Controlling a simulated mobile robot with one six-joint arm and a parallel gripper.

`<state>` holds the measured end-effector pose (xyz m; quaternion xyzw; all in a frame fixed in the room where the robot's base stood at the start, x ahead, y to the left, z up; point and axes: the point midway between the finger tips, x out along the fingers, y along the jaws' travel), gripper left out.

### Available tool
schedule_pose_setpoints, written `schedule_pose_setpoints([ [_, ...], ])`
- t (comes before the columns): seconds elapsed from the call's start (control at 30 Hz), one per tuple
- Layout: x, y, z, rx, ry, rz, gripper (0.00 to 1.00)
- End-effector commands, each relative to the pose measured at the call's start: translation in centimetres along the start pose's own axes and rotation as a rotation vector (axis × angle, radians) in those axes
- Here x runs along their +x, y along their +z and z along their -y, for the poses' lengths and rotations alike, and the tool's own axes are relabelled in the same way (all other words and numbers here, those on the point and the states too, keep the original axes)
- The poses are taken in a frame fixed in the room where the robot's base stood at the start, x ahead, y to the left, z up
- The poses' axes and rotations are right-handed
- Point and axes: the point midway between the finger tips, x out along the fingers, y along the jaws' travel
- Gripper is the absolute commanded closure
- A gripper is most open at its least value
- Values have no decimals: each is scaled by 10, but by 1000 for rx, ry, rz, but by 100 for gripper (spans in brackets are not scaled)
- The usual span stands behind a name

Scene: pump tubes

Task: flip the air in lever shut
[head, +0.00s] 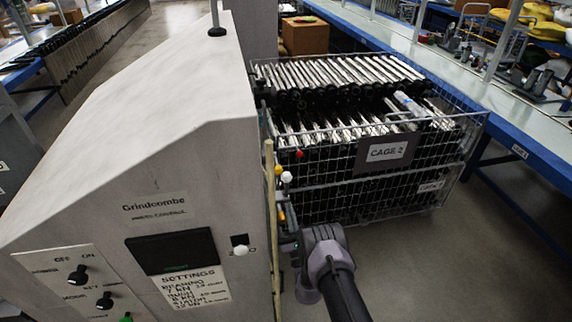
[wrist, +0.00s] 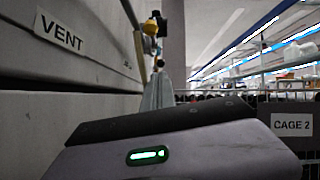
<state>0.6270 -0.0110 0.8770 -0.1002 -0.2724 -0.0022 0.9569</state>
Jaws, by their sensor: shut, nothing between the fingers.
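No label reading "air in" can be made out, so I cannot tell which fitting is its lever. In the head view several small fittings stick out along the right side of the grey machine (head: 150,130): a red knob (head: 299,153), a white knob (head: 286,177) and a yellow part (head: 281,216). In the wrist view a yellow fitting (wrist: 148,46) with dark parts stands beyond my gripper (wrist: 158,70), beside the panel. My gripper's fingers are shut and empty, pointing towards that fitting; contact cannot be judged. In the head view my wrist hides most of the gripper.
A "VENT" label (wrist: 60,32) is on the machine's side panel, close on the left in the wrist view. A wire cage marked "CAGE 2" (head: 387,152), full of metal tubes, stands behind. A blue-edged bench (head: 530,150) runs along the right; floor before it is clear.

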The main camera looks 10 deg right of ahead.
Motion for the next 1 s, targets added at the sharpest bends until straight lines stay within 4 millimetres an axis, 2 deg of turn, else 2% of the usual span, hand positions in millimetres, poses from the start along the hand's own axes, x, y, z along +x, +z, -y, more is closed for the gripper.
schedule_pose_setpoints([
  [0.03, 0, 8, -2, 8, -4, 13, 100],
  [0.23, -16, 0, -9, 23, -17, 45, 100],
  [0.5, -17, -2, -10, 23, -17, 46, 100],
  [0.63, -8, -5, -10, 21, -17, 49, 100],
  [0.73, 7, -8, -11, 22, -17, 49, 100],
  [1.0, 24, -10, -11, 21, -17, 48, 100],
])
